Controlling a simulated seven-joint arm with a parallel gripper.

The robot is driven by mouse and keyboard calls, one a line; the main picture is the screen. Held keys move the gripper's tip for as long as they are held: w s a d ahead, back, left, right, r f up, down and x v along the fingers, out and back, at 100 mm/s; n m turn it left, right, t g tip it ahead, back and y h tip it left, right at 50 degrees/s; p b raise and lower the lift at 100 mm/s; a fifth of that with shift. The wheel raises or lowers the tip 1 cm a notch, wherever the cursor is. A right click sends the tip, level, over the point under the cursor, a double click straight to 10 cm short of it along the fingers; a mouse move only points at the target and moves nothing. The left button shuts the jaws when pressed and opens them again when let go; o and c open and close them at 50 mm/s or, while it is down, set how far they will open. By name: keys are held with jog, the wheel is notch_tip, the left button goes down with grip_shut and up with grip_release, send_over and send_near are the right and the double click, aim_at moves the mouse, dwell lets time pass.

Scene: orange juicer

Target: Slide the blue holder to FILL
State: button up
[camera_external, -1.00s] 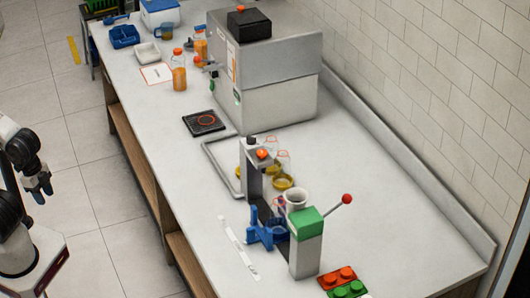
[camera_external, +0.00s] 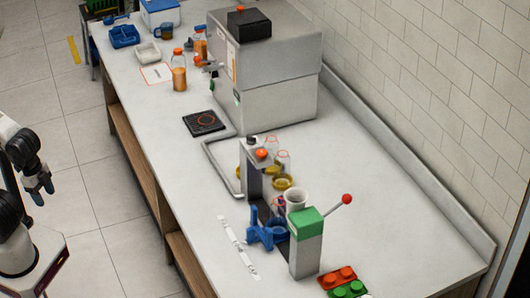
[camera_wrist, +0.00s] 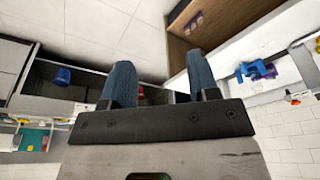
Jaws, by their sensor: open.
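The blue holder (camera_external: 264,234) sits on the counter beside the green-topped press (camera_external: 306,240), at the near end of a dark track. It also shows in the wrist view (camera_wrist: 256,70) at the right. My gripper (camera_external: 43,189) is at the far left over the floor, well apart from the counter and the holder. In the wrist view my gripper (camera_wrist: 158,82) has its two blue fingers spread with nothing between them.
A red-knobbed lever (camera_external: 346,199) sticks out right of the press. Red and green blocks (camera_external: 340,282) lie near the front right. A grey machine (camera_external: 265,75), black pad (camera_external: 204,123) and orange bottle (camera_external: 179,72) stand farther back. The counter's right side is clear.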

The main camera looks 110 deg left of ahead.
jog(key=w+a+r+n+y, duration=0.15)
jog(key=w+a, duration=0.35)
jog(key=w, duration=0.9)
jog(key=n+y, duration=0.2)
jog(key=n, duration=0.6)
send_over(253, 207)
jog(key=s+d, duration=0.2)
jog(key=shift+m+t, duration=0.25)
jog(key=shift+t, duration=0.05)
notch_tip(253, 207, down, 20)
jog(key=shift+w+d+f, duration=0.15)
jog(key=shift+f, duration=0.1)
jog(key=shift+w+a+f, duration=0.2)
jog(key=shift+a+f, duration=0.2)
jog(key=shift+a, duration=0.05)
jog(key=shift+f, duration=0.1)
jog(key=shift+x, duration=3.8)
